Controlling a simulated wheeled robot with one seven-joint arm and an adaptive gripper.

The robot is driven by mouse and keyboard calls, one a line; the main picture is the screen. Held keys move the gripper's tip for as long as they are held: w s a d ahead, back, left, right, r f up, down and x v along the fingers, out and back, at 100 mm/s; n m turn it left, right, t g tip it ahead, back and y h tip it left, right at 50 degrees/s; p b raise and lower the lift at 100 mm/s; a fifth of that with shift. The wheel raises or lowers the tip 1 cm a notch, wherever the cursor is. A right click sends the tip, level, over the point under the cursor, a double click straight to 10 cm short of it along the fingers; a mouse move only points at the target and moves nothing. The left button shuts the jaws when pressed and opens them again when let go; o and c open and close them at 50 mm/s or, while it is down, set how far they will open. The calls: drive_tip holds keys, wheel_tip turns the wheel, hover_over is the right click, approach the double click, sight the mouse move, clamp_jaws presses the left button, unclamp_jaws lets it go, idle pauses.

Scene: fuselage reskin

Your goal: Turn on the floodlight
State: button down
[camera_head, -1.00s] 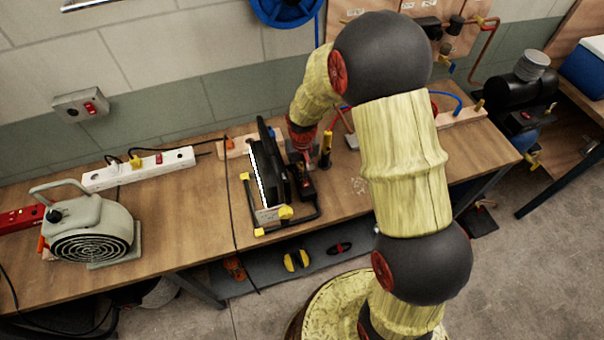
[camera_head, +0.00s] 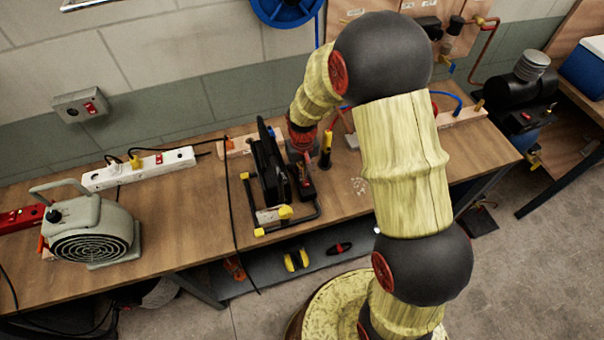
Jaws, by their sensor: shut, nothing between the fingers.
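The floodlight (camera_head: 267,172) is a black panel on a tubular stand with yellow end caps. It stands on the workbench (camera_head: 190,215), its lamp face turned left and seen almost edge-on. No bright strip shows along that face now. A small dark box (camera_head: 305,187) sits low behind the panel, on its right; its details are too small to read. My gripper (camera_head: 299,157) points down just behind the panel, at its right side, close to the box. It is shut and appears empty. The fingertips are largely hidden, so I cannot tell whether they touch the floodlight.
A grey fan heater (camera_head: 90,230) and a white power strip (camera_head: 138,168) stand left on the bench. A black cable (camera_head: 230,200) hangs over the front edge. A yellow-and-black tool (camera_head: 326,150) stands right of my gripper. A wall switch box (camera_head: 82,105) is at left.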

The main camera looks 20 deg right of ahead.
drive_tip(key=shift+s+f, duration=0.5)
drive_tip(key=shift+f, duration=0.05)
drive_tip(key=shift+s, duration=0.55)
wheel_tip(320, 180, up, 15)
drive_tip(key=w+p, duration=0.1)
drive_tip(key=p, duration=0.3)
